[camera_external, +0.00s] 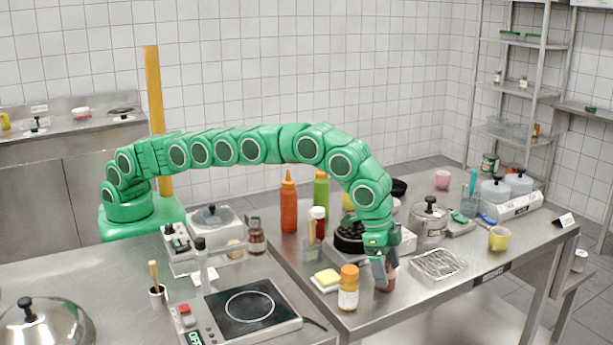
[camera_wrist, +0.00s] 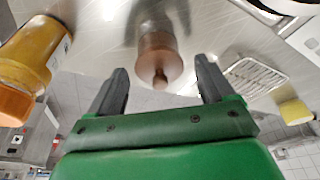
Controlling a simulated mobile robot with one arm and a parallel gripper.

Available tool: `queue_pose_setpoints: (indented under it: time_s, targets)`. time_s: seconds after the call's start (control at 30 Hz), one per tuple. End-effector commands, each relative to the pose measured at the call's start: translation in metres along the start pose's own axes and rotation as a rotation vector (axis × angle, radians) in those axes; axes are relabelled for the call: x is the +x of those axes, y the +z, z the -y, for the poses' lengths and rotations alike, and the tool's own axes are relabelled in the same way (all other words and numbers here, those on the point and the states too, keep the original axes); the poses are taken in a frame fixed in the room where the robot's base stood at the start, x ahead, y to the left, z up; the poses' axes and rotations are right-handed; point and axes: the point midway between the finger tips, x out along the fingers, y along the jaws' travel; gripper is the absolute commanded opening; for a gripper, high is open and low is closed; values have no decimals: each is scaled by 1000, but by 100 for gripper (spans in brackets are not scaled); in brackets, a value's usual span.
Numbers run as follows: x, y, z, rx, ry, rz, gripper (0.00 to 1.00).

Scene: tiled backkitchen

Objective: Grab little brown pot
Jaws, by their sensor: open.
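The little brown pot (camera_wrist: 160,57) is upside down in the wrist view, at top centre, with a small knob on its lid. In the external view the brown pot (camera_external: 386,283) stands on the steel table, partly hidden by my gripper. My gripper (camera_external: 384,272) points down at it. In the wrist view my gripper (camera_wrist: 160,84) is open, with one dark finger to each side of the pot's line. The pot lies between or just beyond the fingertips, with a visible gap on both sides.
An orange-capped bottle (camera_external: 348,289) stands just left of the pot. A wire rack (camera_external: 437,264) lies to its right. A yellow sponge (camera_external: 327,280) is further left. A silver pot (camera_external: 429,222) and a black burner (camera_external: 349,238) stand behind. The table's front edge is close.

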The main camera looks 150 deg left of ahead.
Motion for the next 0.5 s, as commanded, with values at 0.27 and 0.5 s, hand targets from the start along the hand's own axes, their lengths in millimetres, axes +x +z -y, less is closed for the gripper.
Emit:
queue_pose_setpoints:
  time_s: [0.27,0.5]
  targets:
    - [23,0,-1,0,0,1,82]
    - [23,0,0,0,0,0,75]
